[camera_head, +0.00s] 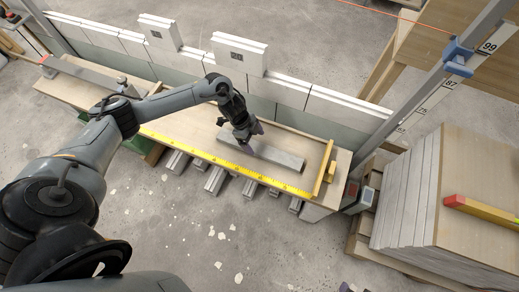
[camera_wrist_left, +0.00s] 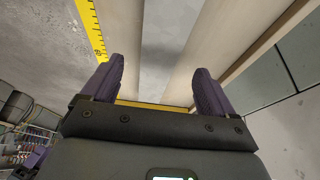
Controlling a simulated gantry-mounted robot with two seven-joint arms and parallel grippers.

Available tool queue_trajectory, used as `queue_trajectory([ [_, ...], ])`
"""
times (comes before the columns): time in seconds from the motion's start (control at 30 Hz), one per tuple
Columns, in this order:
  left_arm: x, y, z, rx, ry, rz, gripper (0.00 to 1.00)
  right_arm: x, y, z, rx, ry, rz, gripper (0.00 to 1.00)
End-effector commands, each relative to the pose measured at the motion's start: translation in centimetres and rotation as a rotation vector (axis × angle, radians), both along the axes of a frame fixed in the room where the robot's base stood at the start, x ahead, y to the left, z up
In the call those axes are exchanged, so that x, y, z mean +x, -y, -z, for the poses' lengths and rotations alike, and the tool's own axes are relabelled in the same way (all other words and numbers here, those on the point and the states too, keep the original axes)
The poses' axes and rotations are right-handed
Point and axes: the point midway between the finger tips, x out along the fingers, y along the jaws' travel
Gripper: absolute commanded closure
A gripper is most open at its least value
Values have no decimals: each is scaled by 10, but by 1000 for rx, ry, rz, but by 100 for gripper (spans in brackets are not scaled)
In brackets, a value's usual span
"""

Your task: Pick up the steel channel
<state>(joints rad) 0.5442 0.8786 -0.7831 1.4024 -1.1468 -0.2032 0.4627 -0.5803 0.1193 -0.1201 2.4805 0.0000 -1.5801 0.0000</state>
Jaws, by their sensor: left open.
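The steel channel (camera_head: 285,159) is a long grey bar lying flat on the wooden bench (camera_head: 312,152). My left gripper (camera_head: 249,146) is above it near its middle, with the fingers pointing down, and partly hides it. In the left wrist view the channel (camera_wrist_left: 168,45) runs lengthwise between the two purple fingers of the gripper (camera_wrist_left: 160,66). The fingers are apart and a gap shows on each side of the channel. I cannot tell how high above it they are. My right gripper is not in view.
A yellow measuring tape (camera_head: 215,172) runs along the bench's front edge. A wooden stop (camera_head: 323,168) stands at its right end. Several grey channel ends (camera_head: 216,180) stick out below. A white block wall (camera_head: 288,91) closes the back. Stacked panels (camera_head: 410,195) stand at right.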

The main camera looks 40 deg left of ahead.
Motion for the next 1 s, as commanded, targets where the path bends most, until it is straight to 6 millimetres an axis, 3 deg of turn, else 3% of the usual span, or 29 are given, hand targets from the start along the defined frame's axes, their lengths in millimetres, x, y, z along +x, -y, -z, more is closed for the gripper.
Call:
queue_trajectory([
  [0.4,4,13,44,0,-2,1,13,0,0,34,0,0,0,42],
  [0.73,5,16,48,1,0,0,13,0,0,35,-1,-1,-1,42],
  [1.0,5,16,48,1,0,0,53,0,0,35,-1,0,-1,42],
])
